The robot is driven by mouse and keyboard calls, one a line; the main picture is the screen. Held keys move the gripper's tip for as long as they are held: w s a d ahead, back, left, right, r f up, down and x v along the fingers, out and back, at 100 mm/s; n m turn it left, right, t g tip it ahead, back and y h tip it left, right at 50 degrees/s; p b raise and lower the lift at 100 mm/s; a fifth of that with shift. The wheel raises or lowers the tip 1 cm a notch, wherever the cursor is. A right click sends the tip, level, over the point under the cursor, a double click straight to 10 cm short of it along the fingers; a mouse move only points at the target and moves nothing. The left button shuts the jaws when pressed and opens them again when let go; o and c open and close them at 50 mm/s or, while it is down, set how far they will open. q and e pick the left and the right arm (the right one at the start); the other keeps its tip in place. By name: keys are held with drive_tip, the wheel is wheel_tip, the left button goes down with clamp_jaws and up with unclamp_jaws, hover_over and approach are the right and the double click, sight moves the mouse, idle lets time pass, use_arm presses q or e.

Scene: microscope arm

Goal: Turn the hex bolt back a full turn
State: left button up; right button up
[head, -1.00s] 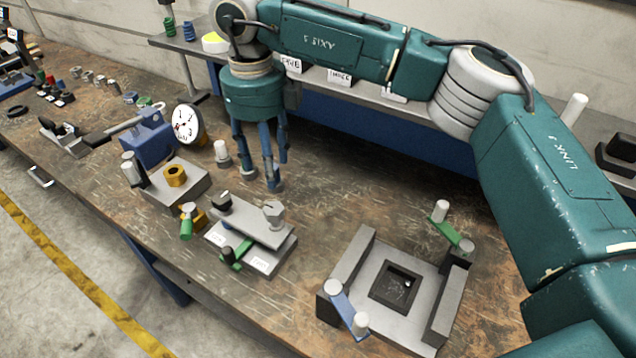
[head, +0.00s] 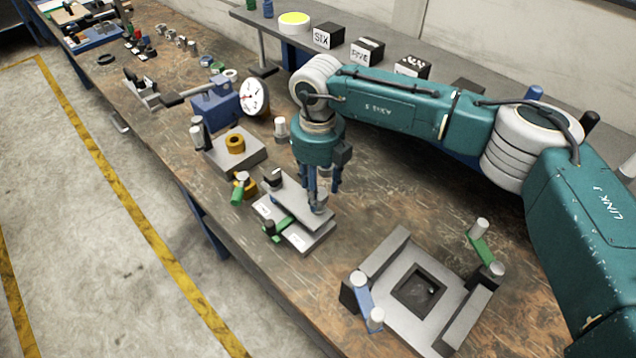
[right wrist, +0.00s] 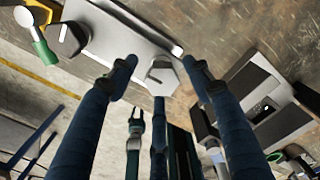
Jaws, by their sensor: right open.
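The grey hex bolt (right wrist: 160,73) stands at one end of a light metal bar in the right wrist view. It also shows in the head view (head: 319,208), partly hidden by my gripper. The bar (head: 290,200) lies across a grey base with white labels and a green-handled clamp. My right gripper (head: 322,193) points down over the bolt end of the bar. In the right wrist view its blue fingers are spread, with the bolt between their tips. I cannot tell how far the tips are above the bar. My left gripper is not in view.
A block with a brass hex piece (head: 235,143), a dial gauge (head: 255,97) and a small white-capped post (head: 281,127) stand left of my gripper. A square fixture (head: 385,258) with blue and green levers stands to the right. Bare bench lies between.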

drive_tip(key=shift+f, duration=0.25)
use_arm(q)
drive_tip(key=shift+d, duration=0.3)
use_arm(e)
drive_tip(key=shift+c, duration=0.3)
drive_tip(key=c, duration=0.4)
drive_tip(key=shift+r, duration=0.1)
drive_tip(key=c, duration=0.7)
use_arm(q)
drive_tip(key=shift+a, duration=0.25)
use_arm(e)
drive_tip(key=shift+o, duration=0.2)
use_arm(q)
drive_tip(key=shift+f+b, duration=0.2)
drive_tip(key=shift+b, duration=0.1)
use_arm(e)
drive_tip(key=shift+w+r, duration=0.1)
